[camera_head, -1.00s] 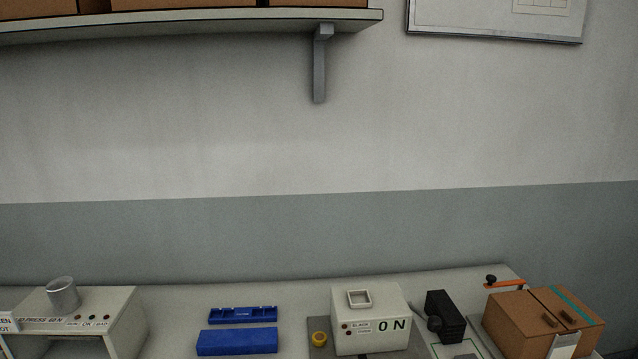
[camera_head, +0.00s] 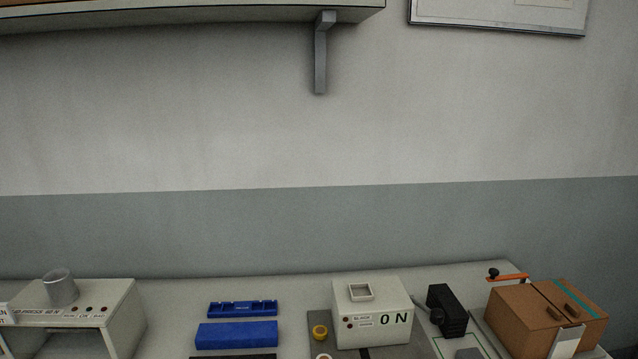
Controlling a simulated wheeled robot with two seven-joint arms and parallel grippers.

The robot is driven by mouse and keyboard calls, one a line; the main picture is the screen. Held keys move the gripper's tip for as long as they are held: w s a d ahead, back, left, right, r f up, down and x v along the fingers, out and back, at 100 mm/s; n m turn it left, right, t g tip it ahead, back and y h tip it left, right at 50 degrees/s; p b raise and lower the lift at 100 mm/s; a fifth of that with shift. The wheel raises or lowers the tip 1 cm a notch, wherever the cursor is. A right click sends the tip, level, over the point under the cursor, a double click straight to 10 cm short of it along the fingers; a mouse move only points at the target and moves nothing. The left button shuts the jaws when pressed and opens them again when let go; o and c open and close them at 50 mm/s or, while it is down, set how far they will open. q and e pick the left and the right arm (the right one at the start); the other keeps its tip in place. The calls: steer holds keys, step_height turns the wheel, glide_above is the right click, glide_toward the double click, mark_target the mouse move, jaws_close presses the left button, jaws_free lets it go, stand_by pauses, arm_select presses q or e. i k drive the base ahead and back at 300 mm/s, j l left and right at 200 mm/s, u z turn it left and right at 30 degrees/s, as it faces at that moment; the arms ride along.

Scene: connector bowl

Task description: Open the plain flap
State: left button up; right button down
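A brown cardboard box (camera_head: 510,327) stands at the right end of the table. Its top has two flaps, both lying flat and closed. The left one is the plain flap (camera_head: 528,309), with a small brown handle near the middle seam. The right flap (camera_head: 586,311) has a teal stripe and a similar handle. A white card (camera_head: 567,341) is at the box's front, partly cut off by the picture's lower edge. Neither of my grippers is in view.
An orange bar with a black knob (camera_head: 508,277) is behind the box. Blue trays (camera_head: 237,334) and a white station with a metal cup (camera_head: 61,287) stand further left.

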mark_target(533, 310)
steer(key=k+l, duration=0.1)
steer(key=l, duration=0.5)
steer(key=k+l, duration=0.1)
steer(key=l, duration=0.55)
